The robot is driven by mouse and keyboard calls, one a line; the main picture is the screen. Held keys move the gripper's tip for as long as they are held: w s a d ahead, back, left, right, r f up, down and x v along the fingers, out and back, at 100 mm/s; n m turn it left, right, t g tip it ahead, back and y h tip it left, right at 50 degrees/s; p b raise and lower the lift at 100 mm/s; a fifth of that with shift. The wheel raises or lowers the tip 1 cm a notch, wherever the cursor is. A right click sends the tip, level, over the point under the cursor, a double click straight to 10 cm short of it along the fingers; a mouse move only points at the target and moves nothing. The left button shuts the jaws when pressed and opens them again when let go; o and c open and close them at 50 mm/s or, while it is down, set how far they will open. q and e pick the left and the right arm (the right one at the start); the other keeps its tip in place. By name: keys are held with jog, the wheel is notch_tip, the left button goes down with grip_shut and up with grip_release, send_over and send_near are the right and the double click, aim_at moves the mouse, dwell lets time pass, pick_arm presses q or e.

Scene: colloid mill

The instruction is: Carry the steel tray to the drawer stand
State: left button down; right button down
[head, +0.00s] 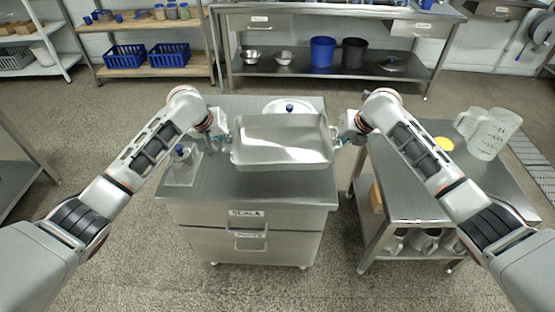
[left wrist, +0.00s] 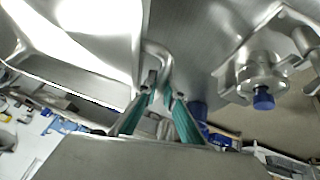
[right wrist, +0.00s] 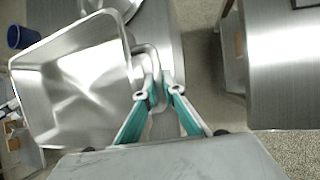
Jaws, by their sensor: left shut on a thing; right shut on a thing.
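The steel tray (head: 283,141) is a shallow rectangular pan with a handle at each end. In the head view it is over the drawer stand (head: 250,190), a steel cabinet with labelled drawers. I cannot tell whether the tray touches the stand's top. My left gripper (head: 224,137) is shut on the tray's left handle (left wrist: 160,62). My right gripper (head: 340,137) is shut on the right handle (right wrist: 152,78). The tray looks empty and about level. It also shows in the right wrist view (right wrist: 75,85).
On the stand, a clear container with a blue knob (head: 183,165) stands left of the tray, and a round lidded pot (head: 291,106) stands behind it. A side table (head: 425,190) with clear jugs (head: 492,135) is at the right. Open floor lies on the left.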

pick_arm(q)
jog(key=shift+w+r, duration=0.1)
jog(key=shift+r, duration=0.05)
pick_arm(e)
jog(key=shift+w+a+r, duration=0.1)
pick_arm(q)
jog(key=shift+d+r, duration=0.1)
pick_arm(e)
jog(key=shift+s, duration=0.2)
pick_arm(q)
jog(key=shift+f, duration=0.25)
